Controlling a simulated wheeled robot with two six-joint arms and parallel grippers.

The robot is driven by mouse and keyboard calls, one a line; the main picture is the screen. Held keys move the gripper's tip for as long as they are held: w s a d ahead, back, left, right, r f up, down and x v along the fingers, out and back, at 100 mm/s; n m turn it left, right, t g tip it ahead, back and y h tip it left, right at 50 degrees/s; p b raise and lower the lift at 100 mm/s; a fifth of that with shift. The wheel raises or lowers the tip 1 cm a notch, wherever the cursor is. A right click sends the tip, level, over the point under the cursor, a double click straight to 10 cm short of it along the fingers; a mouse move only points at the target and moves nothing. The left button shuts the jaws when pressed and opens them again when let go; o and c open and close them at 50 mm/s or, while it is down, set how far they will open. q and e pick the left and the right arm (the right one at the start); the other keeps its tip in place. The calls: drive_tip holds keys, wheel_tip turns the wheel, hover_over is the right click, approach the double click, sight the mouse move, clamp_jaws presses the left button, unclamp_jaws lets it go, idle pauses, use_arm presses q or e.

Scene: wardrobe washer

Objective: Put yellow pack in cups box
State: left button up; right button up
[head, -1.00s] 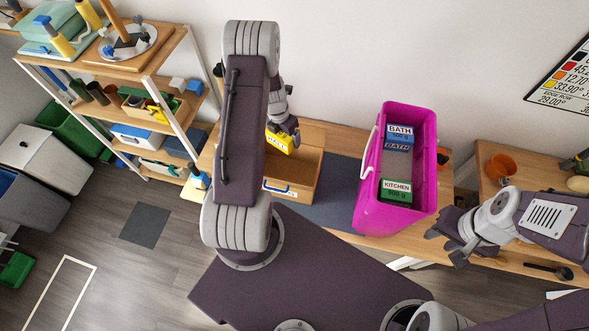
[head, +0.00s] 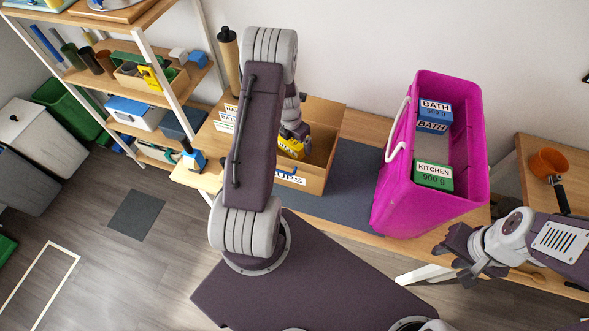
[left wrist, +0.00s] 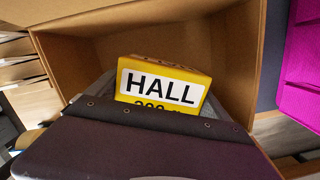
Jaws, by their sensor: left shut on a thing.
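The yellow pack (head: 291,146) is held in my left gripper (head: 297,136), over or inside the open cardboard box whose front label ends in "UPS" (head: 318,170). In the left wrist view the yellow pack (left wrist: 165,82) shows a "HALL" label, and the walls of the cardboard box (left wrist: 170,40) rise around it. Whether the pack touches the box floor cannot be told. My left arm hides the left part of the box in the head view. My right gripper (head: 456,254) hangs empty and open at the right, near the table's front edge.
A magenta bin (head: 430,205) with blue "BATH" packs (head: 434,115) and a green "KITCHEN" pack (head: 433,175) stands right of the box on a dark mat (head: 352,187). A shelf (head: 150,95) stands left. An orange cup (head: 549,163) sits at the right.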

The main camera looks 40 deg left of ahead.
sight(294, 143)
use_arm(q)
wheel_tip(294, 143, down, 6)
drive_tip(key=shift+w+f+b, duration=0.1)
drive_tip(key=shift+f+b, duration=0.05)
drive_tip(key=shift+b, duration=0.35)
wheel_tip(294, 143, down, 4)
drive_tip(key=shift+r+b, duration=0.25)
drive_tip(key=shift+b, duration=0.3)
drive_tip(key=shift+f, duration=0.1)
drive_tip(key=o, duration=1.2)
drive_tip(key=shift+f, duration=0.1)
drive_tip(key=shift+o, duration=0.5)
drive_tip(key=r, duration=0.4)
drive_tip(key=s+r+p, duration=0.1)
drive_tip(key=r, duration=0.3)
drive_tip(key=s+r+p, duration=0.1)
drive_tip(key=r, duration=0.3)
drive_tip(key=shift+r, duration=0.1)
